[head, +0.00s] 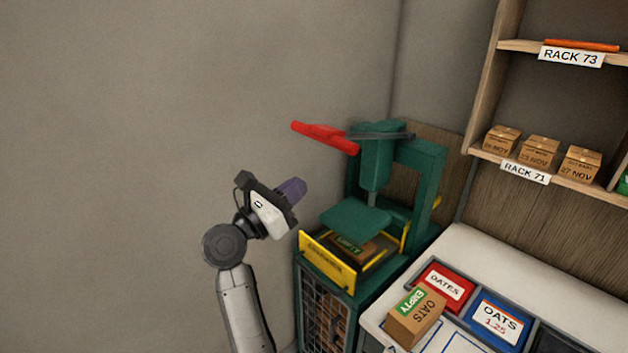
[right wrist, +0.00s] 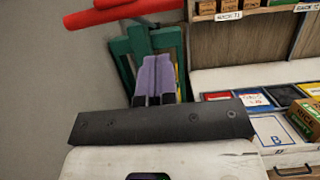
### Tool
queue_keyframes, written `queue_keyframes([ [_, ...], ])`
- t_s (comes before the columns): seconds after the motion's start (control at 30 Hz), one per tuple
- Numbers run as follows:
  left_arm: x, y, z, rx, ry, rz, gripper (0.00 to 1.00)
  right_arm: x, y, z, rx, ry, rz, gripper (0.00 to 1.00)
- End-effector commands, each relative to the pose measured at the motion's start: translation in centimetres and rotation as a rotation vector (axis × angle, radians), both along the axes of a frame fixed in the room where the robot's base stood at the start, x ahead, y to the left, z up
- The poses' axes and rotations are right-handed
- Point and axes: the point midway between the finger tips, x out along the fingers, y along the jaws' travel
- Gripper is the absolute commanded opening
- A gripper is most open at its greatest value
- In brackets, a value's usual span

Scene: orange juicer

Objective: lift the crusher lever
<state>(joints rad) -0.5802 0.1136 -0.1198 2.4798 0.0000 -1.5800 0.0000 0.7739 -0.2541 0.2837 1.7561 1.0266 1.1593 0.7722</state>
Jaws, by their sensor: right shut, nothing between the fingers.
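The green crusher (head: 375,160) stands in the corner. Its lever (head: 325,136) has a red handle and sticks out to the left at the top, tilted slightly. In the right wrist view the red lever (right wrist: 120,12) crosses the upper left, above and beyond my fingers. My right gripper (head: 298,188) is shut and empty, with purple fingers, in front of the crusher and below the lever, apart from it. The shut purple fingers also show in the right wrist view (right wrist: 154,75). Under the green press plate (head: 355,215) lies a box marked EMPTY (head: 352,246). My left gripper is not in view.
A yellow guard (head: 327,260) fronts the crusher bed, above a wire cage (head: 322,315) of boxes. Shelves (head: 560,170) hang above.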

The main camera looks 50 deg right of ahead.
Motion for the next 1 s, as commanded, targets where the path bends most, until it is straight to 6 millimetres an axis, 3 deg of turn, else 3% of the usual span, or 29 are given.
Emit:
queue_keyframes([
  [0.3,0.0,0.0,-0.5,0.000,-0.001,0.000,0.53,0.5,2.6,-0.6,0.002,0.000,0.001,0.00],
  [1.0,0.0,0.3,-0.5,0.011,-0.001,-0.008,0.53,0.5,2.8,-0.6,0.003,0.004,-0.001,0.00],
])
